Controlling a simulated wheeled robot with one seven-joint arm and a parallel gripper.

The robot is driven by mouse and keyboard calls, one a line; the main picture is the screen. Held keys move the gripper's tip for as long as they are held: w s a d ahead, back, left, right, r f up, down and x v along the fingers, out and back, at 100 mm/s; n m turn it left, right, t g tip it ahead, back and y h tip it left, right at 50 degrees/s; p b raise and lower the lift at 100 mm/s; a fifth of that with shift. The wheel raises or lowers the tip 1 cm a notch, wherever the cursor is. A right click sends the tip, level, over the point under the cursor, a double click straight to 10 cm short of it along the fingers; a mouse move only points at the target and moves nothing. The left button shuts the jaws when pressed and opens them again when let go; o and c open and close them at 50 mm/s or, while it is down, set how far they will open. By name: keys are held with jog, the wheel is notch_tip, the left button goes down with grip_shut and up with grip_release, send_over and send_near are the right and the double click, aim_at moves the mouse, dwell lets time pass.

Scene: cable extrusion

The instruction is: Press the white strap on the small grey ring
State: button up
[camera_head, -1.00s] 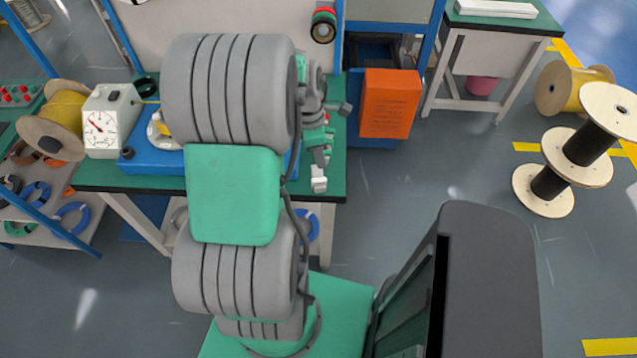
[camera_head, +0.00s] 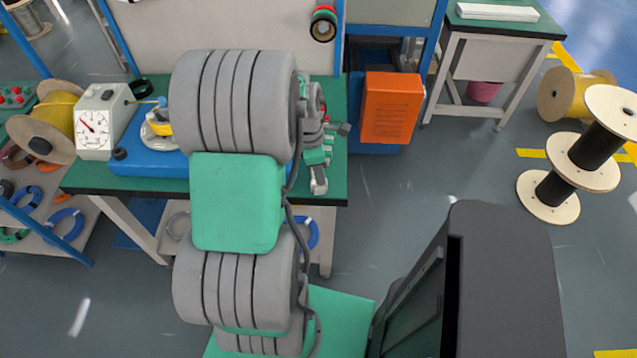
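I cannot make out the small grey ring or its white strap for certain. A pale grey coil (camera_head: 178,225) shows partly below the green-topped bench (camera_head: 330,110), with part of it behind my arm; no strap can be seen on it. My gripper (camera_head: 319,184) points down at the right end of the bench, just right of my large grey arm joint. It is small and seen from above, so I cannot tell whether its fingers are open or hold anything. My arm hides the middle of the bench.
On the bench, a white dial gauge (camera_head: 97,121) stands beside a blue base (camera_head: 150,150). An orange box (camera_head: 391,107) stands right of the bench. Wooden spools (camera_head: 575,160) stand far right, with clear floor between.

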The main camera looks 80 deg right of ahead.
jog(key=shift+f+b, duration=0.75)
jog(key=shift+f, duration=0.65)
jog(key=shift+r+p, duration=0.2)
jog(key=shift+p, duration=0.15)
grip_shut()
notch_tip(320, 180, up, 8)
jog(key=p, duration=0.6)
jog(key=shift+p, duration=0.4)
jog(key=shift+w, duration=0.1)
